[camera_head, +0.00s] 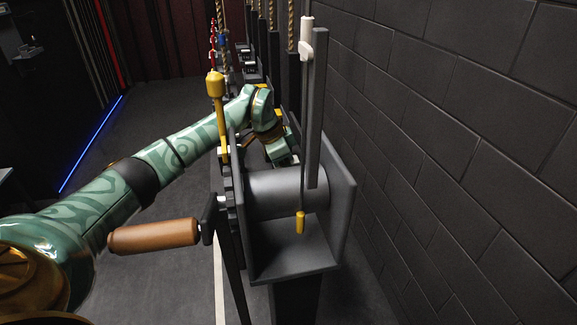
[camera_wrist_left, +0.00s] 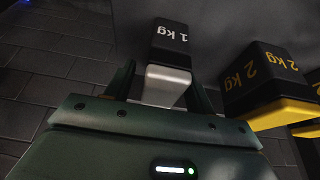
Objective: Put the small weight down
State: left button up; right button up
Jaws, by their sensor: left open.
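The small weight (camera_wrist_left: 170,42), a black block marked "1 kg" with a silver lower part, shows in the left wrist view. Its silver part lies between the two fingers of my left gripper (camera_wrist_left: 163,88), which is open. I cannot tell whether either finger touches it. In the head view, my left gripper (camera_head: 284,154) is behind the grey winch drum (camera_head: 285,190), with its fingertips hidden. The small weight cannot be made out in the head view. My right gripper is not in view.
Black weights marked "2 kg" (camera_wrist_left: 250,75) with yellow parts stand right of the small weight. In the head view, a wooden crank handle (camera_head: 153,236) and a yellow-topped lever (camera_head: 215,83) are near my left arm. A brick wall (camera_head: 480,120) bounds the right side.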

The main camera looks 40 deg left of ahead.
pick_arm(q)
jog(key=p+v, duration=0.5)
jog(key=v, duration=0.7)
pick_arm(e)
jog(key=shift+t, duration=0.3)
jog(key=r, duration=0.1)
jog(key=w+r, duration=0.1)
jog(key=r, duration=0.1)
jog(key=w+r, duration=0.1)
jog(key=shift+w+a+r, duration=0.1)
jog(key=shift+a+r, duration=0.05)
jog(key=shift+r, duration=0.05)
